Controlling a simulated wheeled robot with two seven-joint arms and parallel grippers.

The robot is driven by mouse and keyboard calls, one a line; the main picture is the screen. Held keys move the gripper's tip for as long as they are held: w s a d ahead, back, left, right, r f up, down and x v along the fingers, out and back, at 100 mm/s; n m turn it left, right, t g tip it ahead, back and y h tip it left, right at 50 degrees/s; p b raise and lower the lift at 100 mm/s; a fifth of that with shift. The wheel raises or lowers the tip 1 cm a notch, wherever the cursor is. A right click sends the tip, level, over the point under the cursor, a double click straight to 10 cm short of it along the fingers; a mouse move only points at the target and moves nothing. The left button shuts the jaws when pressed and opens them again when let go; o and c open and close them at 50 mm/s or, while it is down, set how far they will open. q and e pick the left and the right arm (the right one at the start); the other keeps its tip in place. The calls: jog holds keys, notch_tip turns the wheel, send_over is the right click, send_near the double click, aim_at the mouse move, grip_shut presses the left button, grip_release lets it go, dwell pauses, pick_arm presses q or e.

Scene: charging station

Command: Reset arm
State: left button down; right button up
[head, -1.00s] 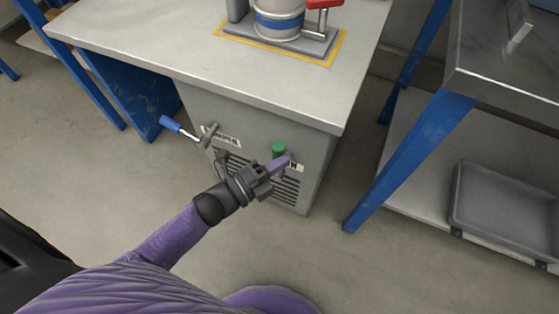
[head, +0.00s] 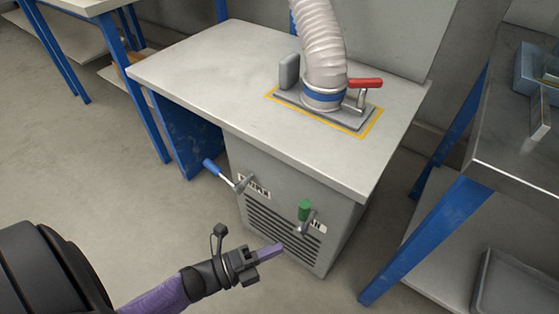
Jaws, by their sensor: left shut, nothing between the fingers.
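My left gripper (head: 268,251) comes in from the bottom left on its purple arm. Its fingers are shut with nothing between them, in front of the vented cabinet face, a little left of and below the green-knobbed lever. The grey cabinet (head: 335,235) carries a blue-handled lever (head: 213,168) pointing up and left by one label, and a green-knobbed lever (head: 304,210) by a second, partly covered label. My right gripper is not in view.
A ribbed hose (head: 320,45) rises from a base on the white tabletop (head: 200,65), with a red-handled valve (head: 365,83) beside it. A blue-legged metal table (head: 425,240) stands at the right. Floor at the left is clear.

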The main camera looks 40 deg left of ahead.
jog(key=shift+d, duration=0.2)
